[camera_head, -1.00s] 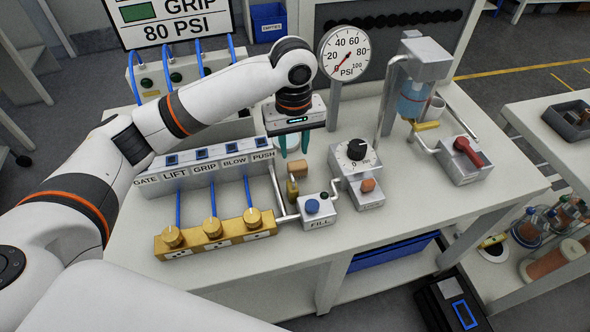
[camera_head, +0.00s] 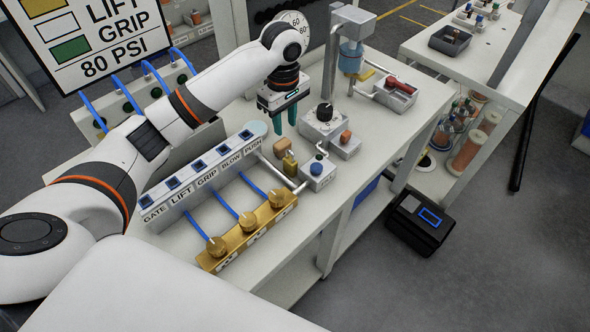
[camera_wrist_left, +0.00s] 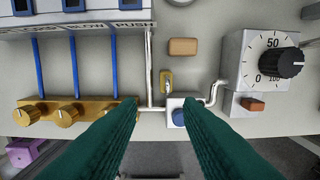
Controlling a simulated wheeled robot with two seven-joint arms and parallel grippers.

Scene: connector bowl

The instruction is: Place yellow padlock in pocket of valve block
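The yellow, brass-coloured padlock (camera_head: 290,165) stands on the bench between a tan block and a small grey box with a blue knob. It also shows in the wrist view (camera_wrist_left: 166,82), beside a silver pipe. The likely valve block is the long brass block (camera_head: 240,238) with several yellow knobs and blue hoses; it is at the lower left of the wrist view (camera_wrist_left: 85,106). I cannot make out a pocket. My left gripper (camera_head: 284,118), with teal fingers, is open and empty above the bench, behind the padlock in the head view. My right gripper is not in view.
The tan block (camera_head: 282,146) is close to the padlock. The grey box with the blue knob (camera_head: 318,172) and a dial unit (camera_head: 325,118) stand to the right. The labelled switch panel (camera_head: 200,180) is on the left. Silver pipes run low between them.

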